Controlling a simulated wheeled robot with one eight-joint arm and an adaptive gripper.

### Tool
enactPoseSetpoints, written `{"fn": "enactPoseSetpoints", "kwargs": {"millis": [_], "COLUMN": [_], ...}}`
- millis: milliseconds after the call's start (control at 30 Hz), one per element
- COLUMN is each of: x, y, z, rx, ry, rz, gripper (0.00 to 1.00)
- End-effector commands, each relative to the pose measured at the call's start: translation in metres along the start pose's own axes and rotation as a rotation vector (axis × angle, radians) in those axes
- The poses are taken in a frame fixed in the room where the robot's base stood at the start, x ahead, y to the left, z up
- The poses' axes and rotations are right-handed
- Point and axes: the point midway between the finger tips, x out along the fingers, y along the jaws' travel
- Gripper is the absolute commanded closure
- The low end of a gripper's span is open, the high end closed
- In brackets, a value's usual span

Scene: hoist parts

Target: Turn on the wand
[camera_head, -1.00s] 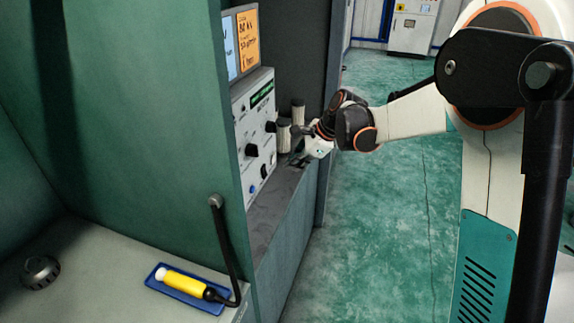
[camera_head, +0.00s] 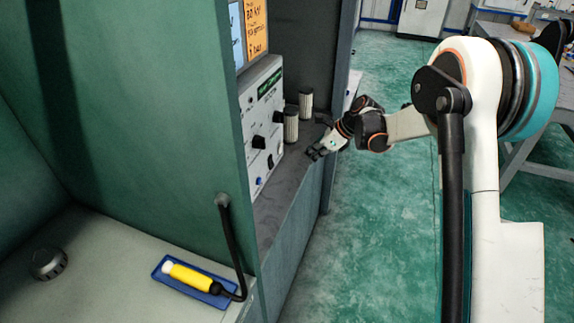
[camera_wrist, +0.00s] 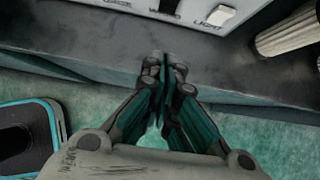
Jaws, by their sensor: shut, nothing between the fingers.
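The yellow wand (camera_head: 188,277) with a white tip lies on a blue tray (camera_head: 215,302) at the lower left of the head view. A black cable joins it to the green wall. The grey control panel (camera_head: 262,120) with black knobs and small switches stands behind that wall. My gripper (camera_head: 313,154) is shut and empty, to the right of the panel's lower part and apart from it. In the wrist view, my closed fingertips (camera_wrist: 165,58) are over the ledge, below a white switch (camera_wrist: 214,14) labelled LIGHT. Other switch labels are cut off at the top edge.
Two ribbed grey cylinders (camera_head: 291,124) stand on the dark ledge (camera_head: 283,196) beside the panel. One shows at the wrist view's right edge (camera_wrist: 290,32). A round black knob (camera_head: 48,263) sits on the left counter. Green floor is open right of the cabinet.

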Motion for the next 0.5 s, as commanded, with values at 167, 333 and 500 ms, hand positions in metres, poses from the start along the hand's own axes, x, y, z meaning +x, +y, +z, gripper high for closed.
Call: {"fn": "enactPoseSetpoints", "kwargs": {"millis": [167,333,500], "x": [0.017,0.048,0.083], "y": [0.000,0.000,0.001], "z": [-0.001,-0.001,-0.002], "rx": [-0.002,-0.003,-0.002], "ry": [0.000,0.000,0.000], "rz": [0.001,0.000,0.001], "gripper": [1.00,1.00,1.00]}}
